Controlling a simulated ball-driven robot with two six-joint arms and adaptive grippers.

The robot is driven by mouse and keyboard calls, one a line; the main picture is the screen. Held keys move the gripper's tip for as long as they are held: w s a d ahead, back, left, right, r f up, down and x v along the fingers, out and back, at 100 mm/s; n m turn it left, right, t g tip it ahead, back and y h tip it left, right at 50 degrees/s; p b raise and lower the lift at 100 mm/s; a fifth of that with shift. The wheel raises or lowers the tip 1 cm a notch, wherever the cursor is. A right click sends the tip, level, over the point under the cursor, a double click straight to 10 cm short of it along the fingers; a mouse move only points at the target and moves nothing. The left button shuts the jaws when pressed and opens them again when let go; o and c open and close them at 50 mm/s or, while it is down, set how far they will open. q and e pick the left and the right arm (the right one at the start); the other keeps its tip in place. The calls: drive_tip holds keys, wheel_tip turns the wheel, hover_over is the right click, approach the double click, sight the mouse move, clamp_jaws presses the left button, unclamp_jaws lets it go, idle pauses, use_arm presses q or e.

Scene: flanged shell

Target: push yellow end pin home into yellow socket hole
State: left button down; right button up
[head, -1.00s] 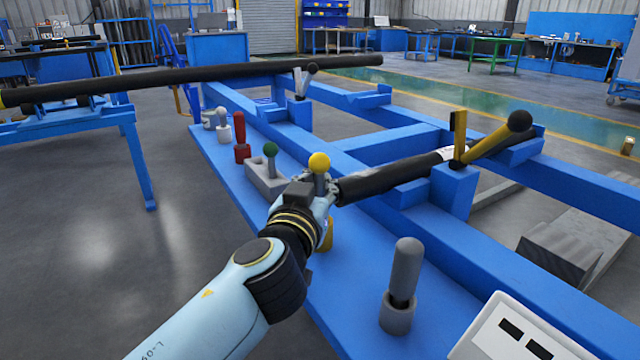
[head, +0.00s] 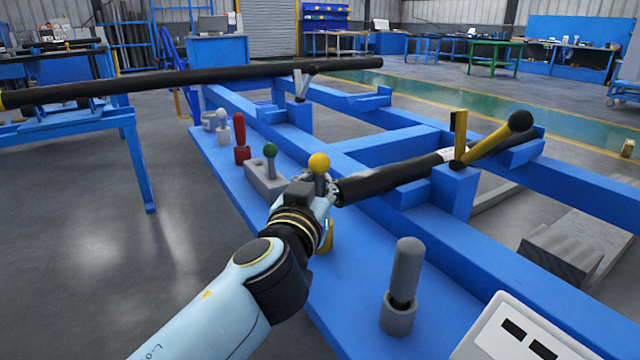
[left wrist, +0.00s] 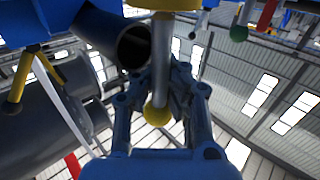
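The yellow end pin has a yellow ball knob (head: 319,162) on a grey stem and stands upright at my left gripper (head: 322,192). In the left wrist view its knob (left wrist: 157,114) lies between the fingers of my left gripper (left wrist: 165,85), which close in on both sides of the stem. The yellow socket (head: 327,236) is just below the gripper, partly hidden by it. In the left wrist view the stem reaches the yellow socket (left wrist: 163,4), with a length of stem showing outside it. How deep it sits inside is hidden. My right gripper is not in view.
A black tube (head: 390,177) ends close beside the gripper. A green-knobbed pin (head: 270,152), a red pin (head: 240,130) and a grey pin in a grey socket (head: 398,318) stand along the blue beam (head: 350,290). A white panel box (head: 515,330) is front right.

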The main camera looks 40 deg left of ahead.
use_arm(q)
drive_tip(key=shift+b, duration=0.45)
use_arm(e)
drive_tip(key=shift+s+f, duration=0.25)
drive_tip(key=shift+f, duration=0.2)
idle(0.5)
use_arm(q)
drive_tip(key=shift+f, duration=0.15)
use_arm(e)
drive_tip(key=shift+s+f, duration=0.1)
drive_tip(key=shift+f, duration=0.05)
use_arm(q)
drive_tip(key=shift+f+b, duration=0.3)
drive_tip(key=shift+b, duration=0.15)
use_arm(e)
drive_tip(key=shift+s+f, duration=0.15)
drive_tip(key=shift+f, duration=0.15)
use_arm(q)
drive_tip(key=shift+f+b, duration=0.25)
drive_tip(key=shift+b, duration=0.15)
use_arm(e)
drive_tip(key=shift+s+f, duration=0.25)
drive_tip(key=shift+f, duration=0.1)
use_arm(q)
drive_tip(key=c, duration=1.4)
unclamp_jaws()
wheel_tip(320, 180, up, 10)
drive_tip(key=shift+r, duration=0.1)
